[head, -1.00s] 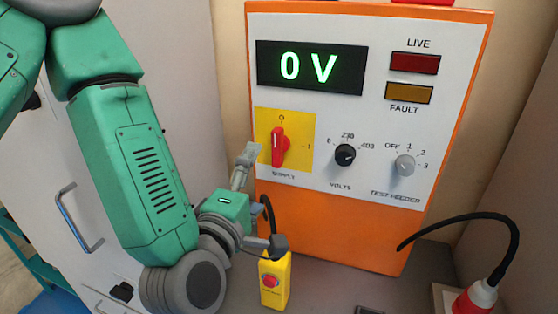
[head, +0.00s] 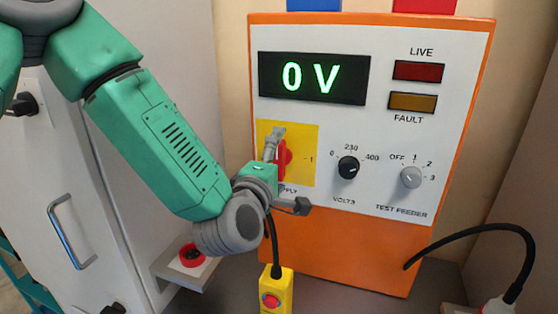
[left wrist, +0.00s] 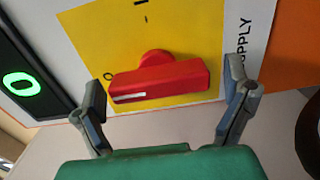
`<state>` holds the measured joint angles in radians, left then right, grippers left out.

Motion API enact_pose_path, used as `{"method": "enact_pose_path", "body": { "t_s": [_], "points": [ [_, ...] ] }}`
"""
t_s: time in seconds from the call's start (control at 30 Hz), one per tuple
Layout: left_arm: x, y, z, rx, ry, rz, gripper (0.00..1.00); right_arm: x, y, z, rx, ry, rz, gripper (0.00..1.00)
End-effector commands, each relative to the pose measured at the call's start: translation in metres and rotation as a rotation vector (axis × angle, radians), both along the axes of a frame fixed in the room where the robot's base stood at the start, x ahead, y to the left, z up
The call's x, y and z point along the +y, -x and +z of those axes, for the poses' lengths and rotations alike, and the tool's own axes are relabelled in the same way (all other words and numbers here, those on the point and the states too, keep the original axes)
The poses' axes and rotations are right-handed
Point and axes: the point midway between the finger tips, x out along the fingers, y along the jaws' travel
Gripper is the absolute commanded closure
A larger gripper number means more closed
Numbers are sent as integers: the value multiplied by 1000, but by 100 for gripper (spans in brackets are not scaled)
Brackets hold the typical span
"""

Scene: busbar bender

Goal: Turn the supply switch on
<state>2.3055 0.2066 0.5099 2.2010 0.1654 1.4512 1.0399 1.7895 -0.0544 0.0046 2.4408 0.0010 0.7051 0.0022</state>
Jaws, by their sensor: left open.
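The red supply switch (head: 285,158) sits on a yellow plate (head: 305,140) on the panel's left side. It is partly hidden by my left gripper (head: 287,167) in the head view. In the left wrist view the switch handle (left wrist: 160,80) lies between the two open fingers of my left gripper (left wrist: 166,110), apart from both. Its white mark points toward the O, so the handle is at the O position. The display (head: 312,78) reads 0 V. My right gripper is not in view.
The volts knob (head: 348,167) and test feeder knob (head: 411,177) are right of the switch. The LIVE (head: 417,70) and FAULT (head: 412,101) lamps look dark. A black cable (head: 480,231) curves at right.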

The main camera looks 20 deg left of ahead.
Motion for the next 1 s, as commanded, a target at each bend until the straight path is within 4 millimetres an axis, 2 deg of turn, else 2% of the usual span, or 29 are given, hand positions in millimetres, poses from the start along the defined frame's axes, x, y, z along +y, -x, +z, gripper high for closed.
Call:
{"method": "enact_pose_path", "body": {
  "t_s": [0.13,0.17,0.2,0.3,0.67,1.0],
  "points": [
    [-1,0,0,0,-1,0,6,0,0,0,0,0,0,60],
    [-1,0,0,0,-1,0,10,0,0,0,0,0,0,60],
    [-1,0,0,0,-1,0,24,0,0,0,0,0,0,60],
    [-1,0,-1,1,-1,0,53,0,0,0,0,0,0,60],
    [-2,1,-2,5,-34,-4,53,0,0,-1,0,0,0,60],
    [-3,1,-4,1,-248,-7,53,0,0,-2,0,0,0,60]
  ]
}}
